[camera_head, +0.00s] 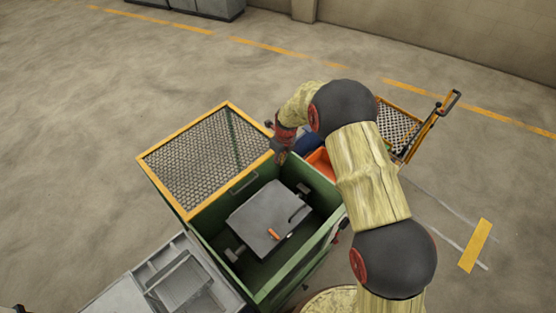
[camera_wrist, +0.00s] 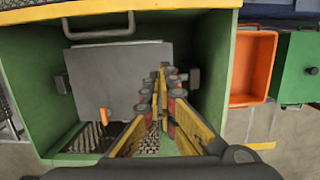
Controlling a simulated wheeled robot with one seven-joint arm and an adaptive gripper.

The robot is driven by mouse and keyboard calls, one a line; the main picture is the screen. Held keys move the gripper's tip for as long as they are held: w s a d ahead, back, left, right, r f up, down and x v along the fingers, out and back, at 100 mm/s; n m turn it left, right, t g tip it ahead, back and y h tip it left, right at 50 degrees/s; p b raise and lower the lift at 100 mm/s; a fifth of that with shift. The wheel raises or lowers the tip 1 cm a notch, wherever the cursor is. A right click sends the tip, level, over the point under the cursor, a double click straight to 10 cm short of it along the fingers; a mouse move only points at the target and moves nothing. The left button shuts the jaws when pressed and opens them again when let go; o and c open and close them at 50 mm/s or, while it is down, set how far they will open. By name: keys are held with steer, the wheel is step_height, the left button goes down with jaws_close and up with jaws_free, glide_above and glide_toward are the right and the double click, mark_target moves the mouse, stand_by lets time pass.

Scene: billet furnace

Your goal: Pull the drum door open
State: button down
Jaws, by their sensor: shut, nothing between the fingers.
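The drum door (camera_head: 262,212) is a flat grey plate on the drum inside an open green cabinet (camera_head: 313,174). The fingers hide some of that side. In the head view my gripper (camera_head: 281,152) is by the cabinet's far rim, partly hidden by my arm.
The cabinet's yellow-framed mesh lid (camera_head: 205,155) stands open, with a bar handle (camera_wrist: 100,30) at its edge. An orange bin (camera_wrist: 250,65) and a green box (camera_wrist: 299,70) are beside the cabinet. A cart (camera_head: 398,128) stands behind. The floor at left is clear.

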stand_by(0.6)
step_height(320, 180, up, 12)
steer(key=s+d, duration=0.1)
steer(key=s+d+r+n+t+b, duration=0.1)
steer(key=s+d+n+b, duration=0.5)
steer(key=s+n, duration=0.3)
steer(key=s+d+r+n+t+h+b, duration=0.1)
steer(key=s+d+n+b, duration=0.5)
steer(key=s, duration=0.9)
steer(key=s+d+r+n+t+b, duration=0.1)
steer(key=s+d+n+b, duration=0.4)
steer(key=s+n+b, duration=0.6)
steer(key=shift+s+d+r+n+t, duration=0.35)
steer(key=shift+s+n+t, duration=0.2)
steer(key=shift+s, duration=0.45)
